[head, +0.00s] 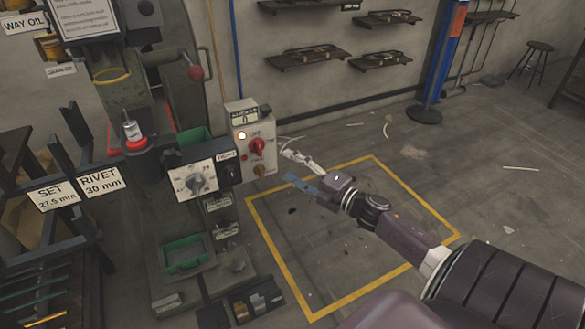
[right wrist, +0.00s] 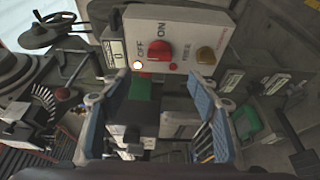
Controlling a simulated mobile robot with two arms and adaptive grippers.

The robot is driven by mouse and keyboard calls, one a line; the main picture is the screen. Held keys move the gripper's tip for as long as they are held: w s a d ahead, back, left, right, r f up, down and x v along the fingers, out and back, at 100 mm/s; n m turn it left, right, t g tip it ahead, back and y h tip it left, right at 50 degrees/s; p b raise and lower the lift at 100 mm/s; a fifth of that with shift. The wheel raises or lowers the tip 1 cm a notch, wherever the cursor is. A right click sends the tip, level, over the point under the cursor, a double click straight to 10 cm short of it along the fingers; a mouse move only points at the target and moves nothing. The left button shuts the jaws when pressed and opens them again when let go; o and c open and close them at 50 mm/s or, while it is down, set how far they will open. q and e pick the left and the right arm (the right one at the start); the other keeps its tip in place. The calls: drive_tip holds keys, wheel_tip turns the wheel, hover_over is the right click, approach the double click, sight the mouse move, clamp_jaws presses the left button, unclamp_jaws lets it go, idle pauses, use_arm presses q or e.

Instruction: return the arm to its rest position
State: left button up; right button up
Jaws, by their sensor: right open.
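My right arm comes in from the lower right of the head view. Its right gripper (head: 299,170) is just to the right of the control box (head: 249,140) on the press. In the right wrist view the two blue-padded fingers of the right gripper (right wrist: 158,125) stand wide apart with nothing held between them. The control box in that view (right wrist: 185,50) has a red knob (right wrist: 159,52) by ON and OFF marks and a lit lamp. The fingers look apart from the knob. My left gripper does not show.
The rivet press (head: 130,110) stands at the left with a dial box (head: 195,182) and a green tray (head: 184,254). A rack with SET and RIVET signs (head: 82,187) is at far left. Floor inside the yellow outline (head: 415,197) is clear around my arm. A blue post (head: 437,70) stands behind.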

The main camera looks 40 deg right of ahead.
idle(0.6)
